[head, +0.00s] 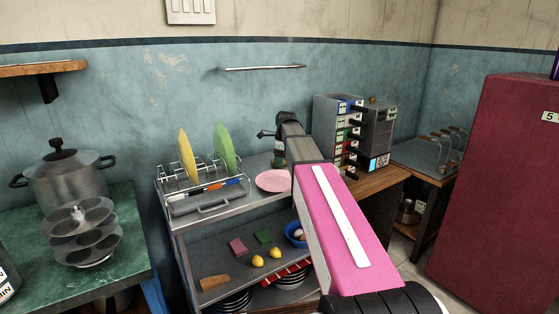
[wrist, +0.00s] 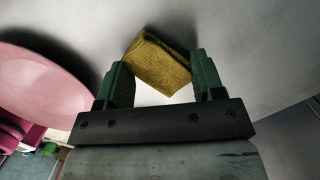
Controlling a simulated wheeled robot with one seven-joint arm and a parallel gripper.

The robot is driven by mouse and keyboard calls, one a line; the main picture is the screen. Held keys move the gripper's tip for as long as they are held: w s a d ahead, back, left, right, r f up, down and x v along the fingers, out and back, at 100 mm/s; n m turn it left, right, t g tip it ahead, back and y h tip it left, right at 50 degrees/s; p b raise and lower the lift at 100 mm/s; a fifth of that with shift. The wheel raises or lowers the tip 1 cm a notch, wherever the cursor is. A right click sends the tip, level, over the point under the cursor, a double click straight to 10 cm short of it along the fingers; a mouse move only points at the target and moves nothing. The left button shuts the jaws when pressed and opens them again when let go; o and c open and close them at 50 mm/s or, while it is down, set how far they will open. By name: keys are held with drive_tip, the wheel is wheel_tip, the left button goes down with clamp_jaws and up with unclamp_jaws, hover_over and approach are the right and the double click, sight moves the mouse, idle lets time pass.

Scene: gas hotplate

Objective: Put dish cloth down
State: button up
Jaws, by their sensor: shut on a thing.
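A folded yellow dish cloth (wrist: 158,62) shows in the wrist view between the two green fingers of my gripper (wrist: 160,82). The gripper is shut on it and the cloth sticks out past the fingertips. A grey surface fills the background; I cannot tell whether the cloth touches it. A pink plate (wrist: 38,85) is to the left of the fingers. In the head view my gripper (head: 280,160) is over the top metal shelf (head: 242,215), just beyond the pink plate (head: 273,181). The cloth cannot be made out there.
A dish rack (head: 200,190) with a yellow and a green plate stands left on the top shelf. Spice drawers (head: 340,130) stand to the right. The lower shelf holds sponges, lemons and a blue bowl (head: 296,234). A steamer pot (head: 68,180) is far left.

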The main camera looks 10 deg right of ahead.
drive_tip(key=shift+f, duration=0.1)
drive_tip(key=o, duration=0.8)
drive_tip(key=shift+o, duration=0.2)
wheel_tip(320, 180, up, 12)
drive_tip(key=d, duration=0.1)
drive_tip(key=shift+s+d, duration=0.25)
drive_tip(key=shift+d, duration=0.1)
drive_tip(key=shift+s, duration=0.1)
